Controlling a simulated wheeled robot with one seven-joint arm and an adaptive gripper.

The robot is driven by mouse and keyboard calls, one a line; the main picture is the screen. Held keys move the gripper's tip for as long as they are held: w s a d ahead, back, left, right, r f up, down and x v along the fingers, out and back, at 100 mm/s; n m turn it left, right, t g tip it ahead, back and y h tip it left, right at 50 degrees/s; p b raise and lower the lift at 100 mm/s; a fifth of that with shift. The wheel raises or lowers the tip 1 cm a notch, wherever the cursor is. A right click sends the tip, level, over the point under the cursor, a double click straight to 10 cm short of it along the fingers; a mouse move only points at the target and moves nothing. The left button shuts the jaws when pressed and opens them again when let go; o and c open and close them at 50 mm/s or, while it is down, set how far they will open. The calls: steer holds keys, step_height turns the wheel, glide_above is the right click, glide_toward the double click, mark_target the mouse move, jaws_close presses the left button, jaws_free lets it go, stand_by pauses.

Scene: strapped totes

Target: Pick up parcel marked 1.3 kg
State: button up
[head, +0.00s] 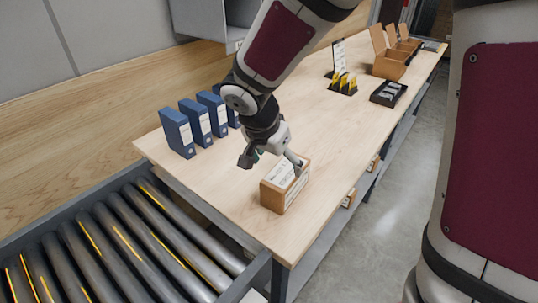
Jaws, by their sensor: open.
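A brown cardboard parcel (271,197) with white labels on its top and side stands near the front edge of the wooden table. The print on its labels is too small to read, so I cannot tell whether it is marked 1.3 kg. My gripper (270,164) is open at the parcel's top far side. One finger overlaps the parcel's top right in the picture, and the other is to the left of the parcel. I cannot tell whether either finger touches it. My arm comes down from above and hides part of the table behind.
The wooden table (230,178) has several blue binders (178,133) at its left. A dark tray (388,93), a holder with yellow items (343,83) and open brown boxes (390,64) stand farther back. A roller conveyor (150,235) lies at front left.

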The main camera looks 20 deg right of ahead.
mark_target(282, 174)
steer(key=x, duration=0.6)
steer(key=shift+d+x, duration=0.15)
steer(key=shift+x, duration=1.1)
steer(key=shift+d+x, duration=0.1)
steer(key=shift+x, duration=1.2)
steer(key=shift+w+r, duration=0.1)
steer(key=shift+c, duration=0.6)
steer(key=shift+r, duration=0.1)
jaws_close()
